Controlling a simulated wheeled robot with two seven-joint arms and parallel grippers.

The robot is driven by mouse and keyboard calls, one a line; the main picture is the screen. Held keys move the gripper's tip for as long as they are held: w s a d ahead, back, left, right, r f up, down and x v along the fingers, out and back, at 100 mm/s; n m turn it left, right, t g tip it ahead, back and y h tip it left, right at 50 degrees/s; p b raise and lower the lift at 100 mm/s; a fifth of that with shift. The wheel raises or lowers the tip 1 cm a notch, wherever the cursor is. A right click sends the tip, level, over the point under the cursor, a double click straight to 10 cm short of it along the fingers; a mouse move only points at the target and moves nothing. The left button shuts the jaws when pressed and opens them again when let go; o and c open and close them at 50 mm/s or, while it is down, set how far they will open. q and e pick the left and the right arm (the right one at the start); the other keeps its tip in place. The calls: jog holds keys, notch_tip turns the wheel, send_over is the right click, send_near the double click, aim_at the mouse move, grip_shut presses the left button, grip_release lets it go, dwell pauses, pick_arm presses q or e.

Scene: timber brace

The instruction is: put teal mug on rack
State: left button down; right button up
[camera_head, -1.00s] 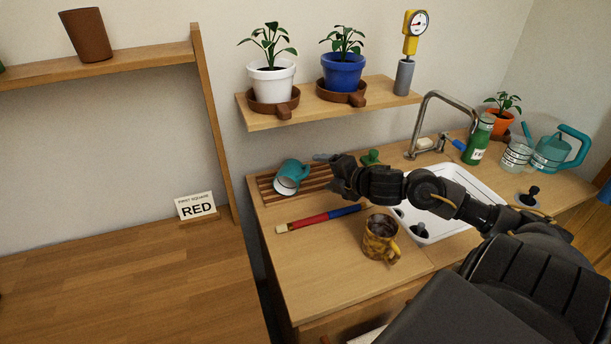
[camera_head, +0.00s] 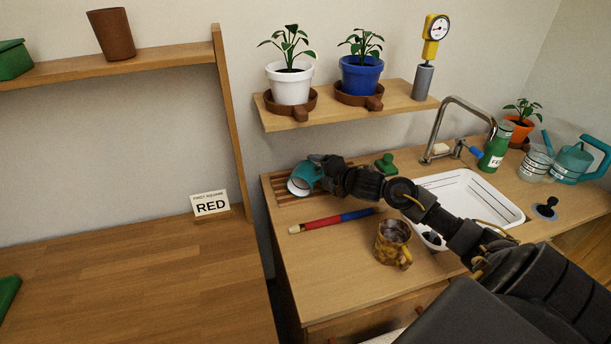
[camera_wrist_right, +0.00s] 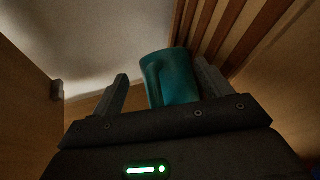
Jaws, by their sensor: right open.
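The teal mug (camera_head: 303,179) lies on its side on the slatted wooden rack (camera_head: 285,194), its pale open mouth toward the lower left in the head view. My right gripper (camera_head: 328,172) is at the mug's right side and partly hides it. In the right wrist view the mug (camera_wrist_right: 172,79) shows between the two fingers of my open right gripper (camera_wrist_right: 163,92), nearer the right finger, with a gap on the left. Rack slats (camera_wrist_right: 225,35) run beside it there. Whether a finger touches the mug is unclear. My left gripper is not in view.
A white sink (camera_head: 470,199) is to the right, under my arm. A shelf with potted plants (camera_head: 390,103) hangs above. A green object (camera_head: 386,163) sits behind.

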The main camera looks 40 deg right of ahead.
jog(key=shift+w+f, duration=0.25)
jog(key=shift+w, duration=0.4)
jog(key=shift+c, duration=0.7)
jog(key=c, duration=0.5)
jog(key=shift+s, duration=0.1)
jog(key=c, duration=0.7)
grip_shut()
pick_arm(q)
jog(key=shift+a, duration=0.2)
pick_arm(e)
jog(key=shift+a+f, duration=0.1)
